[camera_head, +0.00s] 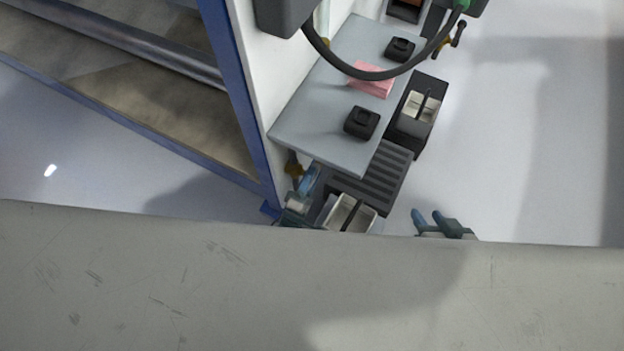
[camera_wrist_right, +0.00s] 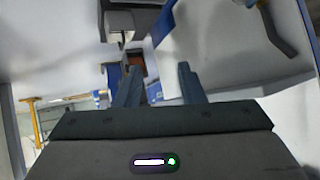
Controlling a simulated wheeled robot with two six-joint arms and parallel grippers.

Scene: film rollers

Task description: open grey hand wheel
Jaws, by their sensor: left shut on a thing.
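My left gripper (camera_head: 305,184) is at the near left corner of the grey shelf, low beside the white panel. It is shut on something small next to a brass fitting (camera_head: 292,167). This is most likely the grey hand wheel, but the wheel is not clear in the picture; the fingers and the shelf edge hide it. My right gripper (camera_head: 428,218) is over open floor to the right of the shelf. In the right wrist view its two blue fingers (camera_wrist_right: 158,85) are apart with nothing between them.
The grey shelf (camera_head: 325,100) bears a pink block (camera_head: 370,80) and two black blocks (camera_head: 362,122). Black bins (camera_head: 418,108) stand along its right side. A large grey surface (camera_head: 300,290) covers the near view. The floor at right is clear.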

